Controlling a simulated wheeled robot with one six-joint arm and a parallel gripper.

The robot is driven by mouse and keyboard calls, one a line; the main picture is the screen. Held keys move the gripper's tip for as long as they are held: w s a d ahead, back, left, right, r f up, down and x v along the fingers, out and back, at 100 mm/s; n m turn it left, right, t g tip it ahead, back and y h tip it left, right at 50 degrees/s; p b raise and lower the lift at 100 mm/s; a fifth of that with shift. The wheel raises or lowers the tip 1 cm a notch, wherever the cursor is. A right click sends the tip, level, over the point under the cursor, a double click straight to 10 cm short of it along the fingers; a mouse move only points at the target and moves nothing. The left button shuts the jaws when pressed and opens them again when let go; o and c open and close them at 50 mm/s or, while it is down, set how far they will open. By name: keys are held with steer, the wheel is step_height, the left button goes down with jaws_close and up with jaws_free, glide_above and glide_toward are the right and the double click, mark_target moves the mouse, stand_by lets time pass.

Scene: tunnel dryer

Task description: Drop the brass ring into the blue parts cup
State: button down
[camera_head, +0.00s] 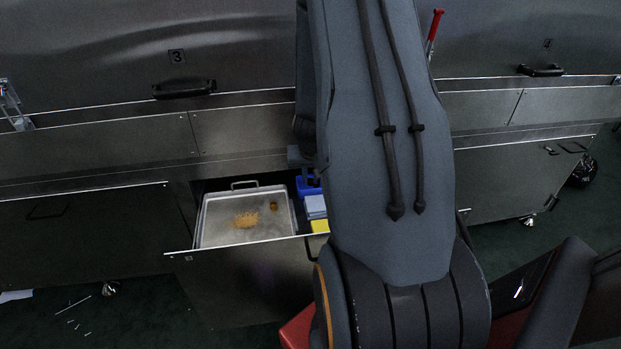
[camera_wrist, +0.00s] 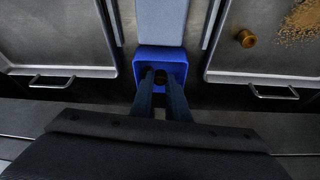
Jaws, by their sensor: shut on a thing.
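The blue parts cup (camera_wrist: 179,54) is a square, open-topped blue cup in the middle of the wrist view. In the head view the cup (camera_head: 306,187) shows at the back of the open drawer, partly hidden by my arm. My gripper (camera_wrist: 160,78) reaches over the cup, its fingertips within the outline of the opening. It is shut on a small dark brown-orange thing, seemingly the brass ring (camera_wrist: 160,74), mostly hidden between the fingertips. I cannot tell how deep the fingertips are. My gripper is hidden in the head view.
A metal tray (camera_head: 207,215) in the open drawer (camera_head: 245,250) holds a tan granular pile (camera_head: 246,220) and a small brass piece (camera_wrist: 245,38). A grey-blue block (camera_head: 315,207) and a yellow one (camera_head: 320,226) lie beside the tray. Another handled tray (camera_wrist: 60,60) flanks the cup.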

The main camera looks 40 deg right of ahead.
steer(key=shift+w+d+f, duration=0.2)
steer(key=shift+w+f, duration=0.05)
steer(key=shift+f, duration=0.1)
steer(key=shift+f+b, duration=0.6)
steer(key=shift+b, duration=0.15)
steer(key=c, duration=1.7)
jaws_free()
steer(key=shift+s, duration=0.1)
steer(key=shift+r, duration=0.15)
steer(key=shift+r+p, duration=0.55)
steer(key=shift+p, duration=0.25)
steer(key=p+v, duration=0.8)
steer(key=v, duration=0.4)
steer(key=shift+p, duration=0.4)
